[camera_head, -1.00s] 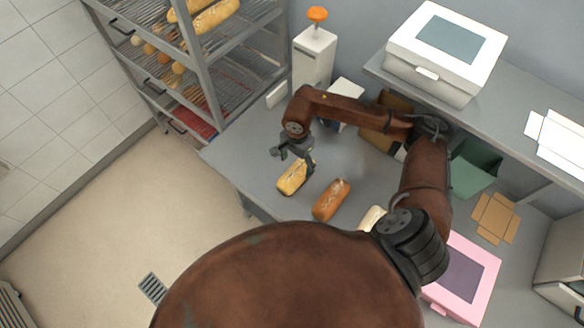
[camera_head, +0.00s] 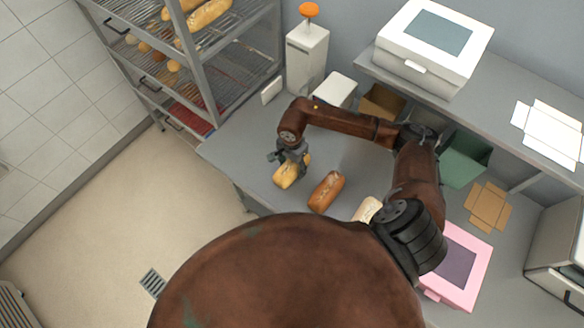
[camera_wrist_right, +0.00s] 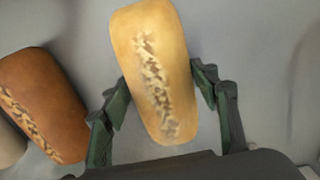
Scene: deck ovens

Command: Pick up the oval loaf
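Three loaves lie on the grey worktop (camera_head: 232,151) in the head view. The golden-yellow loaf (camera_head: 286,178) is oblong with rounded ends and a pale split along its top. My right gripper (camera_head: 292,160) is right over it. In the right wrist view the yellow loaf (camera_wrist_right: 152,70) lies between the two spread fingers of my right gripper (camera_wrist_right: 160,80), which are close to its sides; contact cannot be told. The brown loaf (camera_head: 327,191) lies just to the right, and a pale loaf (camera_head: 367,209) is partly hidden by my arm. My left gripper is not in view.
A wire rack (camera_head: 215,60) with bread stands at the back left. A white dispenser (camera_head: 306,62) with an orange top and a small white box (camera_head: 335,90) stand behind the loaves. A white case (camera_head: 433,48) sits on the shelf. A pink box (camera_head: 463,262) is at right.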

